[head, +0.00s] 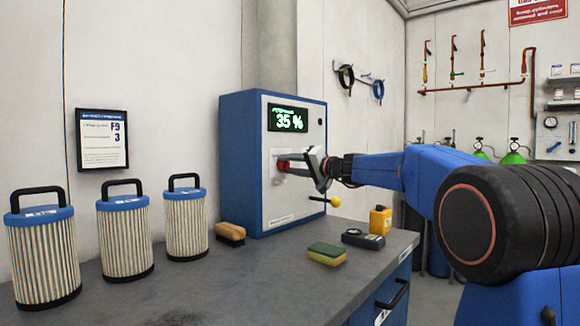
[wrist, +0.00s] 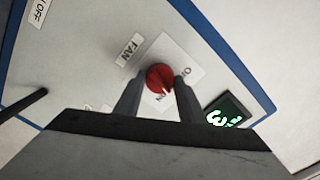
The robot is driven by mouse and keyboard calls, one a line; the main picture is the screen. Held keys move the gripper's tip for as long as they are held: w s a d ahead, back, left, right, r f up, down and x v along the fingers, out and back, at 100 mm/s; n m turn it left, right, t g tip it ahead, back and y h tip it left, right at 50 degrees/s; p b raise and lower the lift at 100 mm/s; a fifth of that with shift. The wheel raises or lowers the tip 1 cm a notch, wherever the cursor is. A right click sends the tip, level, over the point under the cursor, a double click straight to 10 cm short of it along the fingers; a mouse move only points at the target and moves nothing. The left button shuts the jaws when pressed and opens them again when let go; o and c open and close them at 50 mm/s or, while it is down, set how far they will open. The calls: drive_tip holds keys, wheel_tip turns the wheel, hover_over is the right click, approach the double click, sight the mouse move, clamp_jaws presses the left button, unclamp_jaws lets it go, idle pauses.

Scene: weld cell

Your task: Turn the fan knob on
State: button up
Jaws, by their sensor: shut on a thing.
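The fan knob (wrist: 160,77) is red and round, on the light front panel beside a label reading FAN (wrist: 130,50). In the wrist view its plate shows lettering that looks like ON and another partly covered word. My gripper (wrist: 158,88) has its two fingers on either side of the knob and is shut on it. In the head view my gripper (head: 298,163) reaches the front of the blue cabinet (head: 236,160), and the red knob (head: 283,165) shows partly between the fingers. The green display (head: 287,119) above reads 35 %.
On the bench (head: 200,290) are a sponge (head: 326,253), a brush (head: 230,233), a dark meter (head: 363,239), a yellow bottle (head: 380,220) and filter cartridges (head: 125,240).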

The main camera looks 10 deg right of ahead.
drive_tip(key=m, duration=0.6)
drive_tip(key=shift+m, duration=0.4)
idle(0.3)
drive_tip(key=o, duration=1)
drive_tip(key=shift+d, duration=0.1)
drive_tip(key=shift+o, duration=0.2)
drive_tip(key=v, duration=1.7)
drive_tip(key=shift+s+d, duration=0.15)
drive_tip(key=shift+s, duration=0.05)
